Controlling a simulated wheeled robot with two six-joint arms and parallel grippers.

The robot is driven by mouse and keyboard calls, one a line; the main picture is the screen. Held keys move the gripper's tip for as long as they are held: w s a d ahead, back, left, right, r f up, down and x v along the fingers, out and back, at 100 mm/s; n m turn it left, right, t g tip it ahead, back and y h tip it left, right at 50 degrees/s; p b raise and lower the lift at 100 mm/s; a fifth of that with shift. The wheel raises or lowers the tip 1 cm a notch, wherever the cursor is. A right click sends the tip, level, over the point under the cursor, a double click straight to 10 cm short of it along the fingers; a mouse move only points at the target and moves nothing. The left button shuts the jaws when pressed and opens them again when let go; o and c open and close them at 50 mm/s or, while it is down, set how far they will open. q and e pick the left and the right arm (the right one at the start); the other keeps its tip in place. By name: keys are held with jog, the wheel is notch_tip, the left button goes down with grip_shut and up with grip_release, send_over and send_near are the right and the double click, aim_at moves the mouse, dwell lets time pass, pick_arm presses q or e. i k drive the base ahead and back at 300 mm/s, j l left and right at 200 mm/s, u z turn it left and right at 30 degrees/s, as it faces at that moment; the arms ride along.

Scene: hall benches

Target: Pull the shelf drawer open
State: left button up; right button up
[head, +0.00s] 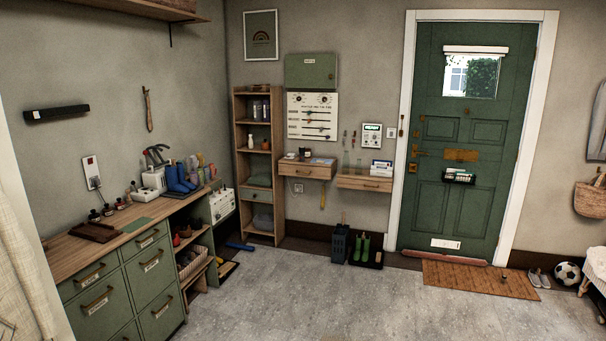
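A tall narrow wooden shelf (239,150) stands in the far left corner of the room. A grey-green drawer front (262,217) sits in its lower part and looks shut. Two wooden wall shelves with drawer fronts hang to its right: the left one (305,172) is higher, the right one (364,184) lower. Both of their drawers look shut. I cannot tell from the view alone which drawer the task means. Neither of my grippers is in view.
A green cabinet (146,272) with a wooden top lines the left wall, with open shoe shelves (194,262) beside it. Green boots (363,248) and a dark bin (340,243) stand below the wall shelves. The grey floor (300,300) in front is clear. A doormat (480,279) lies by the green door.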

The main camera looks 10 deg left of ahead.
aim_at(287, 169)
jog(key=u, duration=0.5)
jog(key=i, duration=4.8)
jog(key=i+z, duration=0.3)
jog(key=i, duration=0.2)
jog(key=z, duration=0.25)
